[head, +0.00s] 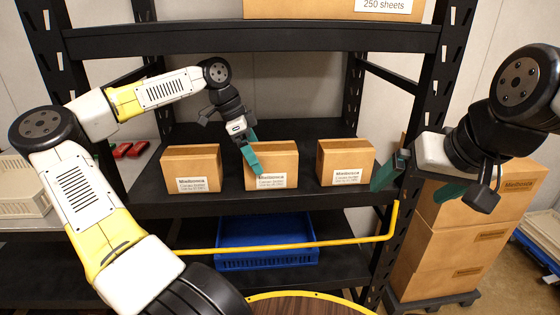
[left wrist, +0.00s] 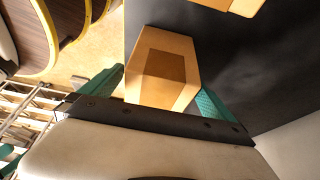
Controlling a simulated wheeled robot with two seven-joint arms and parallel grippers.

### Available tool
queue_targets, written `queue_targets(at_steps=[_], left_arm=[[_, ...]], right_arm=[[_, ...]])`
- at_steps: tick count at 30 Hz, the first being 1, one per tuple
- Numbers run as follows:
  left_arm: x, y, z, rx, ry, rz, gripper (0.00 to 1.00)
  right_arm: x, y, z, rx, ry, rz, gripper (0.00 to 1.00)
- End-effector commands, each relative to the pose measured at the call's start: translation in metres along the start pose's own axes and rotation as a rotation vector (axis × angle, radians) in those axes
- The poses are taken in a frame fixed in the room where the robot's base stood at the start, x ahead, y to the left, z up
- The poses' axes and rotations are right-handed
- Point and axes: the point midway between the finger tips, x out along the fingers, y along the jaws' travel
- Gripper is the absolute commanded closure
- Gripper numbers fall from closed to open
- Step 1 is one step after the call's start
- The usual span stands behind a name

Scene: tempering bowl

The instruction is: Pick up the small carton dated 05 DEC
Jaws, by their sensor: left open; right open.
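Three small brown cartons with white labels stand in a row on the middle shelf: a left carton (head: 191,168), a middle carton (head: 284,163) and a right carton (head: 346,163). The dates on their labels are too small to read. My left gripper (head: 250,158) is open at the middle carton, with a green finger in front of its left part. In the left wrist view, a carton (left wrist: 165,60) lies between the two open green fingers (left wrist: 160,92); I cannot tell whether they touch it. My right gripper (head: 420,183) is open and empty at the shelf's right end.
The black shelf (head: 240,203) has free gaps between the cartons. A large box (head: 300,9) sits on the shelf above. A blue crate (head: 265,262) is below, behind a yellow bar (head: 300,246). Stacked boxes (head: 450,235) stand right of the rack. Red items (head: 128,149) lie at left.

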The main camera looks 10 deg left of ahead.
Motion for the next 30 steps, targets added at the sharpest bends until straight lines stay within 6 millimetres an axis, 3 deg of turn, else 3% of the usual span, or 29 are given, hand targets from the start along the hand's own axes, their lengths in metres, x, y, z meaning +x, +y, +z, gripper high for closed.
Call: queue_targets(at_steps=[6, 12, 30], left_arm=[[0.015, 0.001, -0.037, 0.006, 0.001, 0.002, 0.00], [0.026, 0.001, -0.035, 0.002, 0.002, 0.002, 0.00], [0.029, 0.000, -0.032, 0.002, -0.001, 0.000, 0.00]], right_arm=[[0.000, 0.000, 0.000, 0.000, 0.000, 0.000, 0.00], [0.000, 0.000, 0.000, 0.000, 0.000, 0.000, 0.00], [0.000, 0.000, 0.000, 0.000, 0.000, 0.000, 0.00]])
